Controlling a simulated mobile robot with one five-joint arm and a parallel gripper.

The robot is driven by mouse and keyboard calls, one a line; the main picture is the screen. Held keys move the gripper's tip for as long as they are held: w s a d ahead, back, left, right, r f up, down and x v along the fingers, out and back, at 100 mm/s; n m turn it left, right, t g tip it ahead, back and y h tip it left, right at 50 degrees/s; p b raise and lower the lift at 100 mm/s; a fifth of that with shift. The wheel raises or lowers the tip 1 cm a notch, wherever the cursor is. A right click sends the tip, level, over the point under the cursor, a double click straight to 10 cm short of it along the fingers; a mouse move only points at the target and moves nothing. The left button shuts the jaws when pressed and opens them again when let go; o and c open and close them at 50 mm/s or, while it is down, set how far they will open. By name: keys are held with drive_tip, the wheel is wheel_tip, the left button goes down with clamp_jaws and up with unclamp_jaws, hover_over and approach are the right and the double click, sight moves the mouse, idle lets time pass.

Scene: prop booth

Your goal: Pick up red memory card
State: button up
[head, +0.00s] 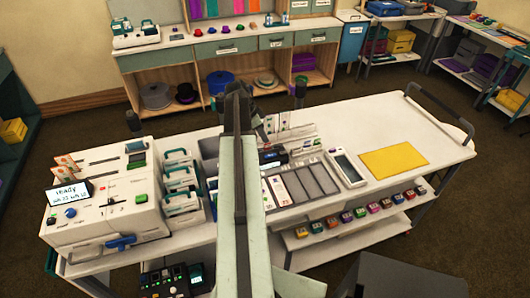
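I cannot single out the red memory card for certain. A row of small coloured cartridge-like pieces (359,213) sits along the lower front shelf of the white cart (365,130), some of them reddish. Two orange-red cards (66,160) stand in the slots of the white machine (105,205) at the left. My arm rises through the middle of the view and reaches over the cart. Its far end is mostly hidden behind the arm links, so my gripper's fingers and anything between them cannot be made out.
A yellow mat (394,160) lies on the cart's clear right part. A tray of grey and white slots (300,184) and a handheld device (345,168) lie near the middle. A cabinet (225,60) stands behind. Dark floor is free between them.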

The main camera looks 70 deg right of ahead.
sight(267, 148)
drive_tip(key=b+x, duration=0.1)
drive_tip(key=x, duration=0.1)
drive_tip(key=b+x, duration=0.3)
drive_tip(key=b, duration=0.1)
drive_tip(key=shift+w+a+f, duration=0.1)
drive_tip(key=shift+w+f, duration=0.1)
drive_tip(key=shift+f, duration=0.35)
drive_tip(key=shift+r, duration=0.2)
clamp_jaws()
